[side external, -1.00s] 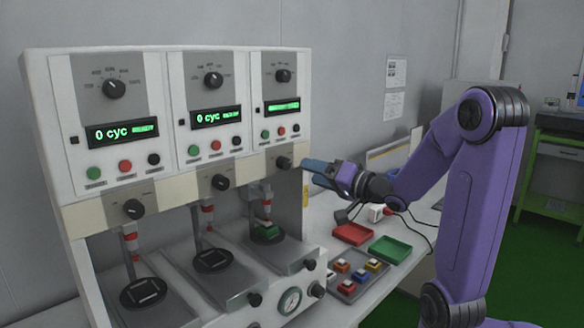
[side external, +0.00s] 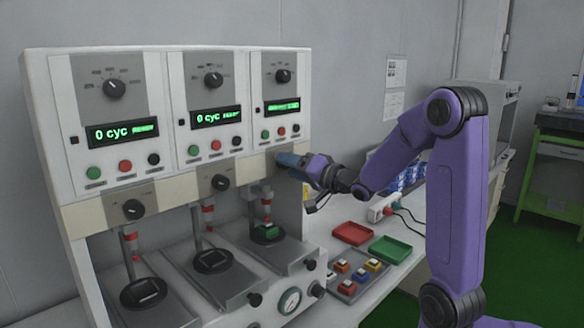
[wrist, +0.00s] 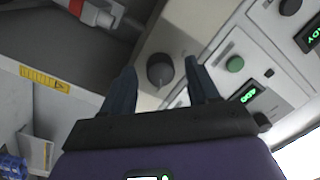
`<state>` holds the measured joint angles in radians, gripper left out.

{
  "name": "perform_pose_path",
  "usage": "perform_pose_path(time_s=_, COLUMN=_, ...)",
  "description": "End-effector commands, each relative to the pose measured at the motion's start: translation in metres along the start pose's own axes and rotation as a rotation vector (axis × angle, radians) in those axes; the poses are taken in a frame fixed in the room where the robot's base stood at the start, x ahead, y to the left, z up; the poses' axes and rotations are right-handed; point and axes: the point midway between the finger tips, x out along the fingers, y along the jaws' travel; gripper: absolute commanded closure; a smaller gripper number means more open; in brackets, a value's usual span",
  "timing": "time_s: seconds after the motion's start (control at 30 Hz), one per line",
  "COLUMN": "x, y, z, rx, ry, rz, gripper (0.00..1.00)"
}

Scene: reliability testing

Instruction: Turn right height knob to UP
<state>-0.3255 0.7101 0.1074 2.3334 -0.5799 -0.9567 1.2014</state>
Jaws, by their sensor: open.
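The right height knob (wrist: 160,71) is a dark round knob on the beige strip of the test machine. In the wrist view it lies between the two fingers of my open gripper (wrist: 159,66), with gaps on both sides and no visible contact. In the side view my gripper (side external: 284,160) is at the right end of the strip and hides this knob. The other two height knobs, the middle one (side external: 221,182) and the left one (side external: 134,209), are in plain view. I cannot read the UP marking.
Above the strip are the right station's display (side external: 283,107) and its buttons. Below hangs the right press rod over a green switch (side external: 267,231). A red tray (side external: 352,233), a green tray (side external: 390,249) and a tray of colored switches (side external: 342,288) lie on the bench.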

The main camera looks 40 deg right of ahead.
Motion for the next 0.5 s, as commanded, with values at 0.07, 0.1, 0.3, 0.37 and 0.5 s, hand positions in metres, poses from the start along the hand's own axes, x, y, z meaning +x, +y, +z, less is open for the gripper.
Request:
perform_pose_path(time_s=0.07, x=0.0018, y=0.0000, z=0.0002, rx=0.000, ry=0.000, rz=0.000, gripper=0.40)
perform_pose_path(time_s=0.1, x=0.0020, y=0.0000, z=0.0002, rx=0.000, ry=0.000, rz=0.000, gripper=0.40)
perform_pose_path(time_s=0.3, x=0.0018, y=0.0001, z=0.0002, rx=0.000, ry=0.000, rz=0.000, gripper=0.44)
perform_pose_path(time_s=0.37, x=0.0017, y=0.0001, z=0.0001, rx=0.000, ry=0.000, rz=0.000, gripper=0.63)
perform_pose_path(time_s=0.5, x=0.0016, y=0.0001, z=0.0001, rx=0.000, ry=0.000, rz=0.000, gripper=0.96)
